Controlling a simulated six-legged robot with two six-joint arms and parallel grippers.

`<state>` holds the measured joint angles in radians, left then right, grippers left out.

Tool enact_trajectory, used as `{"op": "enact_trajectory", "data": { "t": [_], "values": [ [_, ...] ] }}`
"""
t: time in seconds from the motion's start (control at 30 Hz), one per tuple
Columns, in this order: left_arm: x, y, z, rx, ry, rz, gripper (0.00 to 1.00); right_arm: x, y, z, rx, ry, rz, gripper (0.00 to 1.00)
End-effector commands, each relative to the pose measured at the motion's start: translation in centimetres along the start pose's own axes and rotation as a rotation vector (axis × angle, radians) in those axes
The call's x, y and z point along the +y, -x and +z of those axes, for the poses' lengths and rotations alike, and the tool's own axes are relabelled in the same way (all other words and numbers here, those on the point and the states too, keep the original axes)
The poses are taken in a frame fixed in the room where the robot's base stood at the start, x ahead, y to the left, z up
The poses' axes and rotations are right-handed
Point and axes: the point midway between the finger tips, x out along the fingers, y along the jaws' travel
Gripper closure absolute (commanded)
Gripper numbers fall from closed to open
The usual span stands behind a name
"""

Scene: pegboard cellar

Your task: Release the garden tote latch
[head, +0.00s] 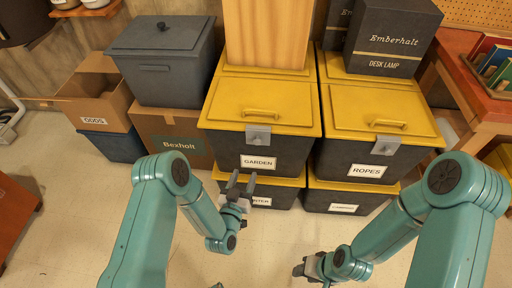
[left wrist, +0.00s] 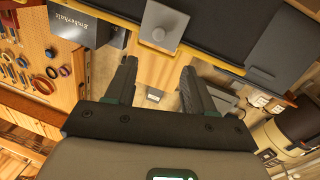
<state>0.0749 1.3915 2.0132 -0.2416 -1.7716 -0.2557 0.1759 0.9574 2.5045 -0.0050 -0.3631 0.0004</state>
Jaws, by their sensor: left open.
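The garden tote (head: 228,140) is dark with a yellow lid and a white GARDEN label. It stands on another yellow-lidded tote. Its grey latch (head: 258,136) lies over the lid's front edge and down the front wall. A grey latch plate with a round knob (left wrist: 161,26) shows at the top of the left wrist view. My left gripper (head: 239,184) is open and empty, below and in front of the garden latch, apart from it. Its two fingers (left wrist: 160,85) point toward the tote. My right gripper (head: 306,268) is low near the floor; its jaws are unclear.
The ropes tote (head: 338,150) stands close on the right with its own latch (head: 387,145). A tall wooden-looking block (head: 268,35) stands on the garden lid, toward the back. A Bexholt carton (head: 172,128) is at left, under a grey bin (head: 163,70). The floor in front is clear.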

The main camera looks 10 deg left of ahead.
Motion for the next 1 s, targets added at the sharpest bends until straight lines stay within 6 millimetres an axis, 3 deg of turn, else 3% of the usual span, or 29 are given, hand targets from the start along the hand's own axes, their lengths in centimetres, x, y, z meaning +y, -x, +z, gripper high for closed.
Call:
{"op": "enact_trajectory", "data": {
  "t": [0.3, 0.5, 0.7, 1.0],
  "values": [
    [0.6, -7.8, 0.0, 0.000, 0.000, 0.009, 0.46, -0.1, 0.3, 0.0, 0.000, 0.000, 0.000, 0.57],
    [0.6, -11.8, 0.1, -0.002, 0.001, 0.008, 0.46, -0.1, 0.3, 0.0, 0.000, 0.000, 0.000, 0.57],
    [0.5, -13.7, 0.1, -0.004, 0.002, 0.006, 0.46, -0.1, 0.2, 0.0, 0.000, 0.000, 0.000, 0.57],
    [0.3, -14.0, 0.1, -0.004, 0.002, 0.004, 0.46, -0.1, 0.2, 0.0, 0.000, 0.000, 0.000, 0.57]
  ]
}}
